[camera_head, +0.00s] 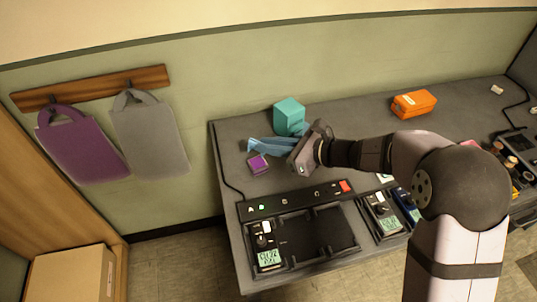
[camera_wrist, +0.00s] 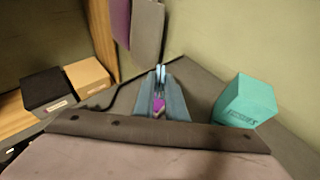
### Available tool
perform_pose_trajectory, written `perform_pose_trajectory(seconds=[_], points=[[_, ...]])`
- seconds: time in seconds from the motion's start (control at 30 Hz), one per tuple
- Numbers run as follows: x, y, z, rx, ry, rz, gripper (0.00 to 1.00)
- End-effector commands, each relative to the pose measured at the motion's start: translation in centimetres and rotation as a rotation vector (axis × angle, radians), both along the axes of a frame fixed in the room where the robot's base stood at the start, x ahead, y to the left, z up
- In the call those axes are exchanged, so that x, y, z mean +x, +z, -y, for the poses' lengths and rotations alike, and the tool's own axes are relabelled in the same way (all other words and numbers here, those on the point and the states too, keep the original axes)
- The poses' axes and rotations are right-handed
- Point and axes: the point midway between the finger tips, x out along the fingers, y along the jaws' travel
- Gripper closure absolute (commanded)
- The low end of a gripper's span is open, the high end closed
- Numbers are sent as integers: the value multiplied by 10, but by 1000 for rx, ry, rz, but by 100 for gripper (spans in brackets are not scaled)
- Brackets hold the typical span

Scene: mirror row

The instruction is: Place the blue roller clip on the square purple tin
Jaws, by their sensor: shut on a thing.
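My gripper (camera_head: 262,146) reaches left over the grey bench and is shut on the blue roller clip (camera_head: 252,145). In the wrist view the clip (camera_wrist: 161,73) shows as lighter blue between the tips of my blue-grey fingers (camera_wrist: 159,88). The square purple tin (camera_head: 258,164) sits on the bench, just below the fingertips in the head view. In the wrist view a bit of the tin (camera_wrist: 158,105) shows between the fingers; the rest is hidden. The clip appears raised above the bench, close to the tin; I cannot tell whether they touch.
A teal block (camera_head: 289,115) stands close behind my gripper and shows at right in the wrist view (camera_wrist: 245,102). A black tray (camera_head: 318,240) with meters lies in front. An orange case (camera_head: 413,103) sits farther right. The bench's left edge is near the tin.

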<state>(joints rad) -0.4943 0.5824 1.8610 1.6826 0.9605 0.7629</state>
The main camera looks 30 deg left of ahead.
Motion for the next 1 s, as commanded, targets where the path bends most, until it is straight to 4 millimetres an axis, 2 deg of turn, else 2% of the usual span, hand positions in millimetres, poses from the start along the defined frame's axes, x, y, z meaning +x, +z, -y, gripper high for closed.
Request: perform_pose_trajectory(seconds=[0.2, 0.5, 0.97, 1.0], points=[[0, -5, 0, -1, 1, -1, 100], [0, -37, 0, -1, -1, -2, 100], [0, -44, 0, 0, 0, 1, 100], [0, -43, 0, 0, 0, 1, 84]])
